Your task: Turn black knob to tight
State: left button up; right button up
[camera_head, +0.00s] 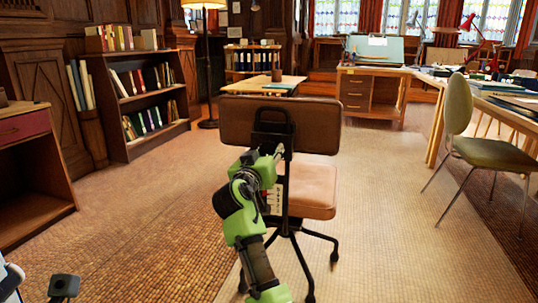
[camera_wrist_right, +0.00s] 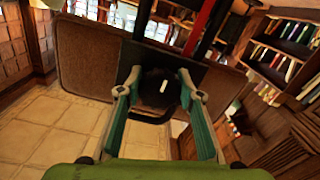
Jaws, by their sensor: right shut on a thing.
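A swivel chair with a brown back (camera_head: 234,112) and a seat (camera_head: 312,190) stands straight ahead of me, its back toward me. The black knob (camera_wrist_right: 157,78) is on the rear of the chair and shows in the wrist view as a dark round shape with a small white mark. My right gripper (camera_wrist_right: 160,90) is shut on the knob, one finger on each side. In the head view my right gripper (camera_head: 278,153) is at the chair's black rear frame, and the knob is hidden there. My left gripper does not show clearly.
A bookshelf (camera_head: 122,147) stands at the left and a wooden cabinet (camera_head: 30,200) nearer. A green chair (camera_head: 490,151) and a long desk (camera_head: 515,121) are at the right. A small table (camera_head: 292,80) stands behind the swivel chair. The floor is open on both sides.

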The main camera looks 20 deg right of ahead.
jog(key=shift+c, duration=0.2)
jog(key=o, duration=1.2)
jog(key=shift+c, duration=0.2)
jog(key=shift+r, duration=0.15)
notch_tip(320, 180, up, 10)
jog(key=shift+f, duration=0.1)
